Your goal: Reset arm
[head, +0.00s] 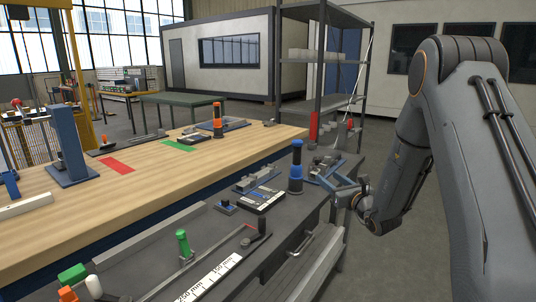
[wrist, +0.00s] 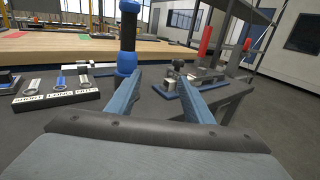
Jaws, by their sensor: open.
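My gripper (head: 338,180) is at the right end of the grey bench, at the end of my arm, which comes in from the right of the head view. In the wrist view its two blue fingers (wrist: 160,82) are spread apart with nothing between them. A blue and black post (head: 296,168) stands upright on the bench just left of my gripper. It also shows in the wrist view (wrist: 127,38), beyond the left finger and apart from it as far as I can tell.
A labelled tray (head: 262,197) lies on the grey bench (head: 190,215) left of the post. A wooden table (head: 60,225) runs behind, with an orange and black post (head: 217,122) on it. A metal shelf (head: 318,60) stands at the back. Floor at right is free.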

